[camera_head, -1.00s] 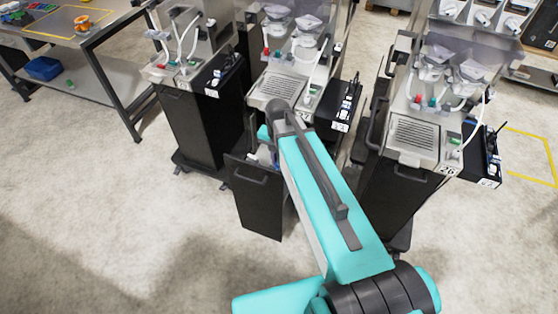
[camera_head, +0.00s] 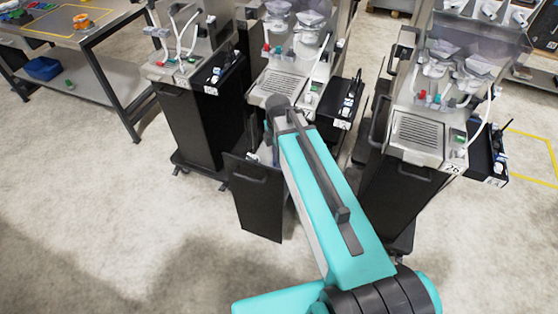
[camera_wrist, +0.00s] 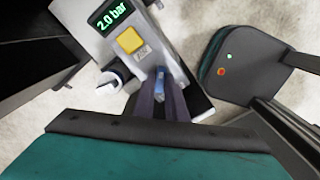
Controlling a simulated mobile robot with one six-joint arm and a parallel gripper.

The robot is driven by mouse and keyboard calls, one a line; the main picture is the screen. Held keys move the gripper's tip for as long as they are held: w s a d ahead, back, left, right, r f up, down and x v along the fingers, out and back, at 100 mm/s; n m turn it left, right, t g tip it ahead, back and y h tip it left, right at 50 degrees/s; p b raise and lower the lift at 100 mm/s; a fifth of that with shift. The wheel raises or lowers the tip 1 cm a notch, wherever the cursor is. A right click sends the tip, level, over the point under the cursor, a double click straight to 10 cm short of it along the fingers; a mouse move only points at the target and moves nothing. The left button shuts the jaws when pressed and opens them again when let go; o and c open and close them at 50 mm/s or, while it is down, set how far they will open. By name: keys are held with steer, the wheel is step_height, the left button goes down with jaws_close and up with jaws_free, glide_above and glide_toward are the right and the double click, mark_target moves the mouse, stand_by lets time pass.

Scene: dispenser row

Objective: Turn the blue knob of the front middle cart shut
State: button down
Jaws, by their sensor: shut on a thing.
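In the wrist view, my gripper (camera_wrist: 163,97) is shut on the blue knob (camera_wrist: 160,78), of which only a small part shows between the dark fingers. The knob sits at the near end of a grey unit (camera_wrist: 98,22) with a green "2.0 bar" display (camera_wrist: 115,17) and a yellow button (camera_wrist: 129,40). In the head view, my arm reaches down at the front middle cart (camera_head: 283,83), whose black front panel (camera_head: 258,205) stands out toward me. My gripper and the knob are hidden behind the arm there. The knob's angle cannot be told.
A white fitting (camera_wrist: 110,80) is left of the knob, and a dark panel (camera_wrist: 235,65) with a small red dot is at right. Other carts stand close on the left (camera_head: 190,125) and right (camera_head: 405,190). A workbench (camera_head: 95,50) is far left. The front floor is clear.

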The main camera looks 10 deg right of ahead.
steer(key=m, duration=0.2)
steer(key=m+b, duration=0.1)
steer(key=m, duration=0.1)
steer(key=shift+s+d+f, duration=0.15)
steer(key=shift+m+b, duration=0.35)
steer(key=shift+m, duration=2.15)
steer(key=c, duration=1.8)
jaws_free()
steer(key=shift+r, duration=0.25)
